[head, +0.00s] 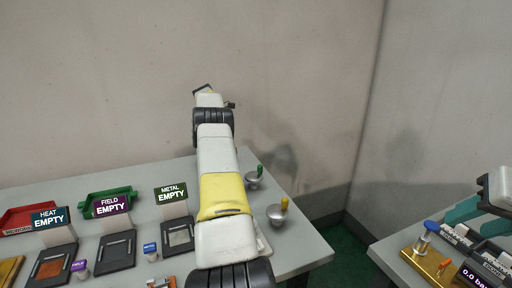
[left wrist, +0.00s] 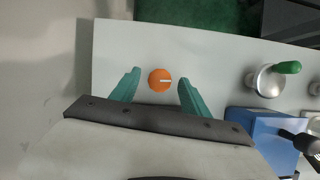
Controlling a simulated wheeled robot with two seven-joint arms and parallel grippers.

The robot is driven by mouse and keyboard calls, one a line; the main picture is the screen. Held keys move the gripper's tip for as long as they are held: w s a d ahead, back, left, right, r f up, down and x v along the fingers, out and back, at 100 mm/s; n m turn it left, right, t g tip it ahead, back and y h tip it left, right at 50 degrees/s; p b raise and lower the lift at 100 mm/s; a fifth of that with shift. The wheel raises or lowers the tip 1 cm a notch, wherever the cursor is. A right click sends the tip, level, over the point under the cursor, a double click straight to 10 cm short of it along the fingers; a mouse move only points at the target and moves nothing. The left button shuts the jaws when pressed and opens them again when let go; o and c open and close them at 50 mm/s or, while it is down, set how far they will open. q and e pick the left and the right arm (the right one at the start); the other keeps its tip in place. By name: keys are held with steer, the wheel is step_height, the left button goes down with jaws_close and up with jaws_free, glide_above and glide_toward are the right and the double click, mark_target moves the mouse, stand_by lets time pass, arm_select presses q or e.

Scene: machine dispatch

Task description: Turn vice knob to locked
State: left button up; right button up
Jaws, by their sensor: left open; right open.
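In the left wrist view, a round orange knob (left wrist: 155,87) with a white mark pointing right sits on the pale table top. That it is the vice knob I cannot tell for sure. My left gripper (left wrist: 159,77) is open, its two teal fingers on either side of the knob with gaps; contact does not show. In the head view my left arm reaches away over the table, and its fingers and the orange knob are hidden. My right gripper (head: 466,211) is open at the right edge, partly cut off, above the right table's devices.
A green-handled lever (left wrist: 287,67) and a blue block (left wrist: 262,132) stand right of the knob. In the head view, two metal levers (head: 276,215) stand right of my left arm. Signs marked HEAT (head: 48,218), FIELD (head: 111,206) and METAL (head: 172,194) read EMPTY.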

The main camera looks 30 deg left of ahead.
arm_select(q)
step_height(320, 180, up, 3)
steer(key=shift+r, duration=0.15)
steer(key=shift+s+d+r, duration=0.1)
steer(key=shift+s+r, duration=0.05)
steer(key=s+d+r, duration=0.1)
steer(key=s+d, duration=0.9)
steer(key=s, duration=0.1)
steer(key=shift+s+r, duration=0.15)
steer(key=shift+s, duration=0.25)
steer(key=shift+d, duration=0.1)
steer(key=w+a+r+m+g+y, duration=0.1)
steer(key=w+a+m+g+y, duration=0.1)
steer(key=w+a+m+y, duration=0.25)
steer(key=w+a+r+m+g+y, duration=0.1)
steer(key=w+a+m+y, duration=0.15)
steer(key=w+m, duration=0.4)
steer(key=f, duration=0.2)
steer(key=w+a+f+n, duration=0.1)
steer(key=f, duration=0.1)
steer(key=a+f+n, duration=0.1)
steer(key=f, duration=0.2)
steer(key=shift+w+a+y, duration=0.25)
steer(key=shift+w+y, duration=0.05)
steer(key=shift+w, duration=0.05)
